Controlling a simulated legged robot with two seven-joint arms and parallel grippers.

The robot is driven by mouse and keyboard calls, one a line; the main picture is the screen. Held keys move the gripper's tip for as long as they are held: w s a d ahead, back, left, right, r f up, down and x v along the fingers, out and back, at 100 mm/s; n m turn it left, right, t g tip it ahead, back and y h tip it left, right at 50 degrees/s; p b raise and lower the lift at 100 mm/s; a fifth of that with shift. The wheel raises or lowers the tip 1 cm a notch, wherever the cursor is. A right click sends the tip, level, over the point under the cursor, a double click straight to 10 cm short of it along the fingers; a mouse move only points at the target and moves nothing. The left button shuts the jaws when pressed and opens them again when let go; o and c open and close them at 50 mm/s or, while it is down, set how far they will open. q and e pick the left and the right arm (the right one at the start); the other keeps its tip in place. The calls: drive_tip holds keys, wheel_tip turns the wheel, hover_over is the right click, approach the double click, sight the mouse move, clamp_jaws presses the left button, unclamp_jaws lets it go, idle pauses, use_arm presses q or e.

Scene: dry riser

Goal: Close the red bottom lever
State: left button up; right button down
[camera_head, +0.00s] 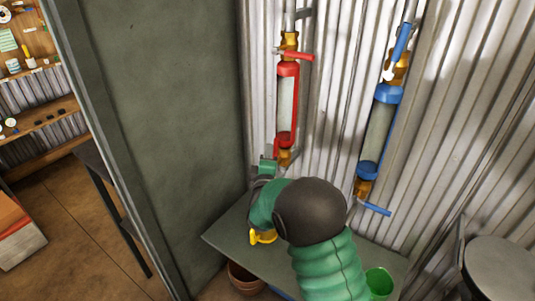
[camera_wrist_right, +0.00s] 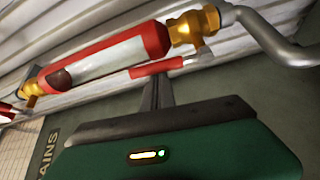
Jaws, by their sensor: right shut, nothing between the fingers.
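The red riser (camera_head: 287,100) stands upright on the corrugated wall, with a brass valve (camera_head: 285,158) at its lower end. In the right wrist view the red bottom lever (camera_wrist_right: 156,68) lies alongside the red tube, near the brass valve (camera_wrist_right: 190,30). In the head view my right gripper (camera_head: 268,164) is at the lower valve, and my arm partly covers that area. In the right wrist view its shut fingers (camera_wrist_right: 158,92) are right at the lever, with nothing held. I cannot tell whether they touch it. My left gripper is out of view.
The red top lever (camera_head: 295,55) points sideways. A blue riser (camera_head: 378,130) stands to the right, its lower blue lever (camera_head: 375,208) sticking out. Below is a grey table (camera_head: 225,236) with a yellow object (camera_head: 263,238) and a green cup (camera_head: 379,283). A grey-green panel (camera_head: 170,110) stands at left.

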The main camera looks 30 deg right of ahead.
drive_tip(key=shift+s, duration=0.1)
drive_tip(key=s+d+f+m+g+h+b, duration=0.1)
drive_tip(key=s+f+m+g+h+b, duration=0.2)
drive_tip(key=m+b, duration=0.7)
drive_tip(key=s+d+f+m+g+h+b, duration=0.1)
drive_tip(key=s+f+m+g+h+b, duration=0.2)
drive_tip(key=m+h+b, duration=0.5)
drive_tip(key=shift+s+d+m+b, duration=0.15)
drive_tip(key=shift+d+m+b, duration=0.2)
drive_tip(key=shift+m+b, duration=1.45)
drive_tip(key=shift+m+p, duration=0.65)
drive_tip(key=shift+m, duration=0.25)
